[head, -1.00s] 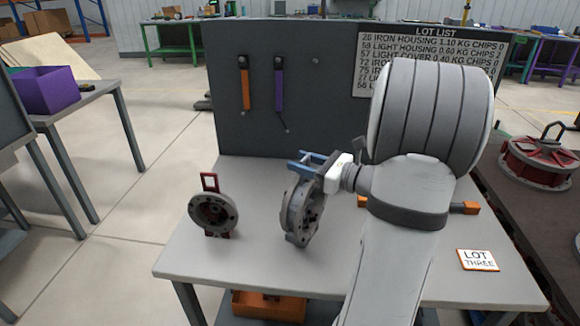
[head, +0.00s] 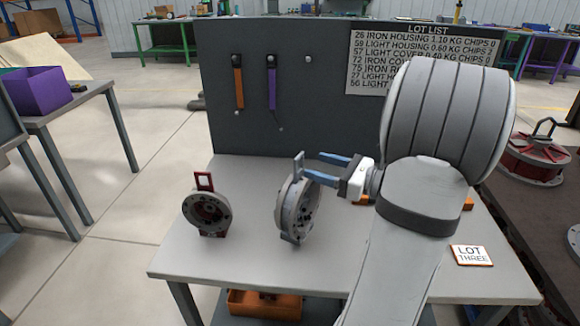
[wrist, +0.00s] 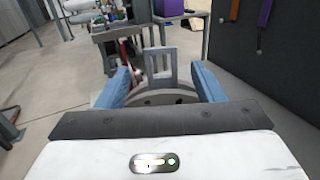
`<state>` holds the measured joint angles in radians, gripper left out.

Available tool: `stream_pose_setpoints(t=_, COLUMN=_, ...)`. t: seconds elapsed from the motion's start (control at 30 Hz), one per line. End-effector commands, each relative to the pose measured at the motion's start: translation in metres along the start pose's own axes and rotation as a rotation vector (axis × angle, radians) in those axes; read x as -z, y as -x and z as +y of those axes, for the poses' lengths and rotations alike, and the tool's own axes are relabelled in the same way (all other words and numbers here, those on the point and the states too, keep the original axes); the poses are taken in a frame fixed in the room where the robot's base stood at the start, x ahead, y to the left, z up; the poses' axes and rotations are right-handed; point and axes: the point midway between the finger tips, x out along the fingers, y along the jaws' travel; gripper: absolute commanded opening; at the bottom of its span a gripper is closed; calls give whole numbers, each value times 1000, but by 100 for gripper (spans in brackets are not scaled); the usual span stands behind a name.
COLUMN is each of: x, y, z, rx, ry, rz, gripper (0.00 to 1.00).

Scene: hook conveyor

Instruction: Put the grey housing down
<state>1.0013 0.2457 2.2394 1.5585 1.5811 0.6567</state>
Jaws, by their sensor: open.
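The grey housing (head: 296,212) stands upright on the grey table (head: 250,265), a little left of its middle, with its grey loop handle on top. My gripper (head: 325,166) is open beside the top of the housing, on its right. In the wrist view the two blue fingers (wrist: 160,84) are spread, with the grey handle (wrist: 162,66) between and just beyond them and the housing's rim (wrist: 160,97) below. The fingers look apart from the handle. The housing's lower part is hidden in the wrist view.
A similar housing with a red handle (head: 207,212) stands to the left on the table. A dark board (head: 300,130) with hanging tools and a lot list closes the back. A "LOT THREE" card (head: 471,255) lies at the right. The table's front left is clear.

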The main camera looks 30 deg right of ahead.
Motion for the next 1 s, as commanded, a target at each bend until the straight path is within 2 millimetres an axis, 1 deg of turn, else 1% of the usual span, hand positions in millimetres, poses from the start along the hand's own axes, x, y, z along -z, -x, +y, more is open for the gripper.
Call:
stream_pose_setpoints(t=0.03, x=0, y=11, z=-2, rx=6, ry=1, rz=0, gripper=61)
stream_pose_setpoints(t=0.1, x=0, y=24, z=-1, rx=5, ry=0, rz=-1, gripper=61)
stream_pose_setpoints(t=0.23, x=0, y=41, z=-1, rx=3, ry=0, rz=-1, gripper=61)
stream_pose_setpoints(t=0.37, x=0, y=51, z=-1, rx=1, ry=1, rz=0, gripper=61)
stream_pose_setpoints(t=0.47, x=1, y=47, z=7, rx=-32, ry=18, rz=24, gripper=61)
stream_pose_setpoints(t=0.57, x=7, y=27, z=33, rx=-136, ry=79, rz=102, gripper=61)
stream_pose_setpoints(t=0.63, x=15, y=10, z=62, rx=-252, ry=155, rz=185, gripper=61)
stream_pose_setpoints(t=0.73, x=31, y=-8, z=110, rx=-454, ry=314, rz=318, gripper=61)
stream_pose_setpoints(t=0.8, x=43, y=-12, z=141, rx=-600, ry=445, rz=404, gripper=61)
stream_pose_setpoints(t=0.87, x=52, y=-12, z=164, rx=-725, ry=566, rz=469, gripper=61)
stream_pose_setpoints(t=0.9, x=58, y=-10, z=178, rx=-808, ry=653, rz=507, gripper=61)
stream_pose_setpoints(t=0.97, x=66, y=-6, z=195, rx=-929, ry=789, rz=559, gripper=61)
stream_pose_setpoints(t=1.0, x=71, y=-2, z=203, rx=-1009, ry=886, rz=588, gripper=61)
